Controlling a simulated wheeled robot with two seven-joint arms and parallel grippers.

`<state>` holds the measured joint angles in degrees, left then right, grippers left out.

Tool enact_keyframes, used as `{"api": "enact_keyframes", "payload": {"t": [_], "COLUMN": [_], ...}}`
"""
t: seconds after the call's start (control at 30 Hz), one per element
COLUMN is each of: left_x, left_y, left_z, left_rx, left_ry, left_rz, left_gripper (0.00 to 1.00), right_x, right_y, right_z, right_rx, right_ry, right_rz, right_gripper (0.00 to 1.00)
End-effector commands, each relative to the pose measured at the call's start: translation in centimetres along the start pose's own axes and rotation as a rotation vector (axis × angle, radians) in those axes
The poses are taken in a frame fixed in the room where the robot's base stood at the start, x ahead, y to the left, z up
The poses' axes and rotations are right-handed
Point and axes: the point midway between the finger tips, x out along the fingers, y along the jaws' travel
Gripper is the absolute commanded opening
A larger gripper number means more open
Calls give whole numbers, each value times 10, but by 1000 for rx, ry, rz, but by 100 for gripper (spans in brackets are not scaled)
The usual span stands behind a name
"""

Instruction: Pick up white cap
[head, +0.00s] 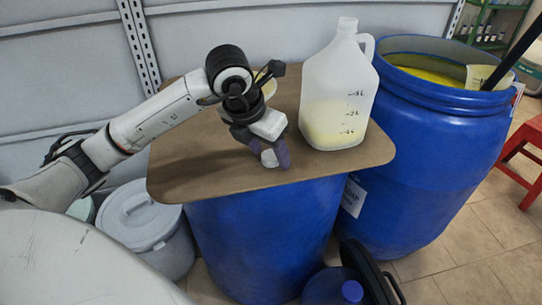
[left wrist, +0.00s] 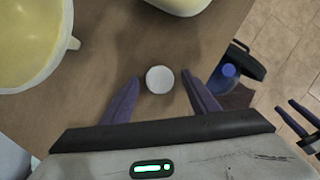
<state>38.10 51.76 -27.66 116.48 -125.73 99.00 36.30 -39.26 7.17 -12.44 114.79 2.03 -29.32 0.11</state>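The white cap (left wrist: 159,79) lies on the brown board, seen from above in the left wrist view as a small round disc. In the head view a small pale patch, likely the cap (head: 268,158), shows at the fingertips, mostly hidden by them. My left gripper (head: 271,161) points down at the board near its front edge. In the left wrist view its purple fingers (left wrist: 161,86) are apart, on either side of the cap, with a visible gap on both sides.
The brown board (head: 195,165) tops a blue drum (head: 262,235). A translucent jug (head: 340,95) stands right of my gripper. A pale handled container (left wrist: 60,70) sits at upper left in the wrist view. An open blue drum (head: 435,150) with yellow liquid stands right.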

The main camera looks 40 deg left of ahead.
Motion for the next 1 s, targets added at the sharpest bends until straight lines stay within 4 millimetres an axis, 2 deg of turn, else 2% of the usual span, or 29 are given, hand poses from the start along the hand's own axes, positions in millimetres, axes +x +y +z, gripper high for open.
{"api": "enact_keyframes", "payload": {"t": [0.03,0.23,0.57,0.67,1.0], "left_x": [0,0,-1,-8,-68], "left_y": [0,0,0,0,0], "left_z": [0,0,0,4,29], "left_rx": [0,0,0,0,0], "left_ry": [0,0,0,-1,-4], "left_rz": [0,0,0,0,0], "left_gripper": [46,14,13,13,13], "right_x": [0,0,0,-1,-5], "right_y": [0,0,0,0,0], "right_z": [0,0,1,0,-4], "right_rx": [0,0,0,0,0], "right_ry": [0,-1,-1,-1,-2], "right_rz": [0,0,1,1,2], "right_gripper": [42,42,42,42,42]}}
